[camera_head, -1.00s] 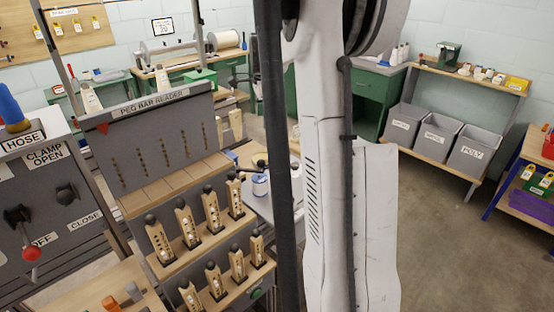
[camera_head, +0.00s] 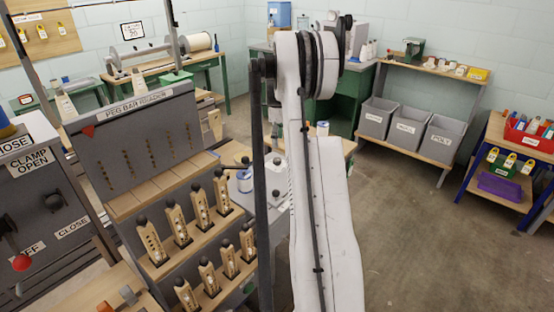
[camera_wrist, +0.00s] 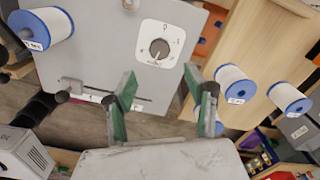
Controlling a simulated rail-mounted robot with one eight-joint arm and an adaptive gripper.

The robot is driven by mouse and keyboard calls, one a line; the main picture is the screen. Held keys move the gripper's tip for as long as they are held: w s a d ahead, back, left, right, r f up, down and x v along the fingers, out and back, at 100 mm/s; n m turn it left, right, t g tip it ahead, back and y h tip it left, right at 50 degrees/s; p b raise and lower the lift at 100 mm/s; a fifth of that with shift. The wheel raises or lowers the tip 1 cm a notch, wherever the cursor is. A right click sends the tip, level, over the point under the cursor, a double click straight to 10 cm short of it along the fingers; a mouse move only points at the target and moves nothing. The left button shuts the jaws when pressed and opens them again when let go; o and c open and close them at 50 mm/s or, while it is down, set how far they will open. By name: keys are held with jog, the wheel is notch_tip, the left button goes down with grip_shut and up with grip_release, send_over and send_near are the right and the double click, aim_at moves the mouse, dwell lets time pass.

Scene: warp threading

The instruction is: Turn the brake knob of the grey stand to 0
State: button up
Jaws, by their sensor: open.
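In the wrist view, the grey stand (camera_wrist: 100,40) is a flat grey panel filling the upper middle. Its brake knob (camera_wrist: 159,48) is a small dark round knob on a white dial plate with small printed marks; I cannot surely read its setting. My gripper (camera_wrist: 158,80) has two green-padded fingers spread apart, with nothing between them. The knob shows between and just beyond the fingertips, apart from them. In the head view my arm hides the gripper, and I cannot make out the knob.
White spools with blue rims (camera_wrist: 235,84) stand around the panel in the wrist view. In the head view, the peg bar reader (camera_head: 140,130) and its pegged shelves stand left of my arm. Grey bins (camera_head: 410,130) are at the right. The floor at lower right is clear.

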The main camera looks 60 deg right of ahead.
aim_at(277, 159)
notch_tip(277, 159, down, 10)
jog(key=shift+r, duration=0.1)
jog(key=shift+c, duration=0.3)
jog(key=c, duration=1.1)
